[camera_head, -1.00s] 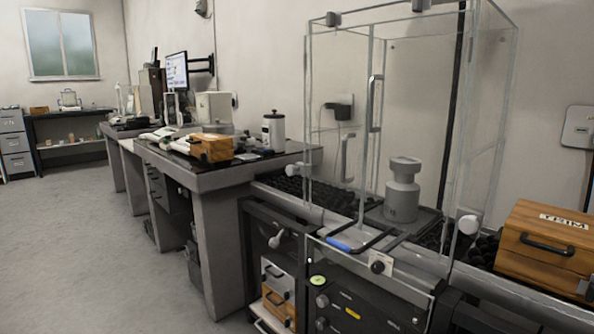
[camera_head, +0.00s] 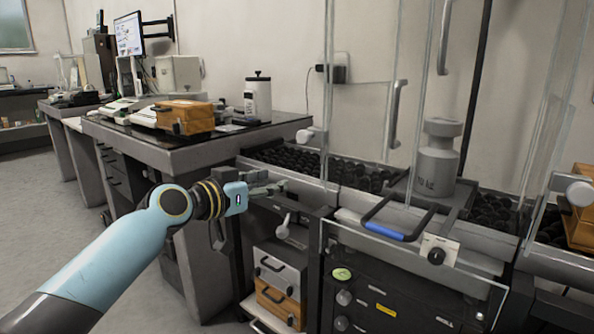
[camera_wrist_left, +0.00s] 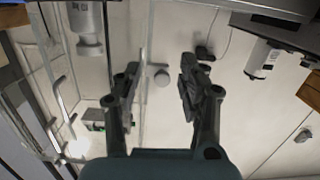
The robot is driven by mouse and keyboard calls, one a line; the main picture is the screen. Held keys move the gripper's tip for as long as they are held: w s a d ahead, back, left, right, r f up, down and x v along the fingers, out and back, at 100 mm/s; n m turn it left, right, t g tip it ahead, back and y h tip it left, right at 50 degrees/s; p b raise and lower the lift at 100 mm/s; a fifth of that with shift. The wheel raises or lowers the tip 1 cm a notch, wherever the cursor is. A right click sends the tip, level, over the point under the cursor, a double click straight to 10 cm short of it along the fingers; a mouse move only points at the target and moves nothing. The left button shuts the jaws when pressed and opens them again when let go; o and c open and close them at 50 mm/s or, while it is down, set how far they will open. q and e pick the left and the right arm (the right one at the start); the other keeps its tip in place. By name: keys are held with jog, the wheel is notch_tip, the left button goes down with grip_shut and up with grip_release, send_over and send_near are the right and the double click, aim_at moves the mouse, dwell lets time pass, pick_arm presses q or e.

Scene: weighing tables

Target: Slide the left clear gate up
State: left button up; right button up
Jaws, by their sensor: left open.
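The clear enclosure's left gate (camera_head: 327,110) is a tall transparent pane with a pale round knob (camera_head: 305,135) low on its outer left side. A pale round knob also shows between my fingers in the wrist view (camera_wrist_left: 161,76); it looks farther off than the fingertips. My left gripper (camera_head: 270,187) is left of the enclosure, lower in the picture than the knob and apart from it. In the left wrist view its two dark fingers (camera_wrist_left: 160,88) are spread and empty. My right gripper is not in view.
A grey weight (camera_head: 437,160) stands inside the enclosure. A blue-gripped handle (camera_head: 385,230) lies at its front. A stone-topped table (camera_head: 180,158) with a wooden box (camera_head: 184,117) and a white canister (camera_head: 258,98) is to the left. A wooden box (camera_head: 583,215) is at right.

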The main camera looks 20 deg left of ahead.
pick_arm(q)
jog(key=t+b, duration=0.1)
jog(key=t, duration=0.1)
send_near(301, 137)
jog(key=shift+m+h, duration=0.3)
jog(key=shift+m, duration=0.1)
jog(key=b+x, duration=0.1)
jog(key=x, duration=0.5)
jog(key=shift+w+a, duration=0.1)
jog(key=shift+w, duration=0.15)
jog(key=b+x, duration=0.1)
jog(key=x, duration=0.3)
jog(key=shift+f, duration=0.1)
jog(key=shift+w, duration=0.35)
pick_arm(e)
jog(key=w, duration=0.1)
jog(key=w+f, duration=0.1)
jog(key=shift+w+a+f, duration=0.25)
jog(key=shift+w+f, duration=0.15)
pick_arm(q)
jog(key=shift+c, duration=0.2)
grip_shut()
jog(key=shift+w+d+f, duration=0.1)
jog(key=shift+d+f, duration=0.05)
jog(key=shift+d, duration=0.05)
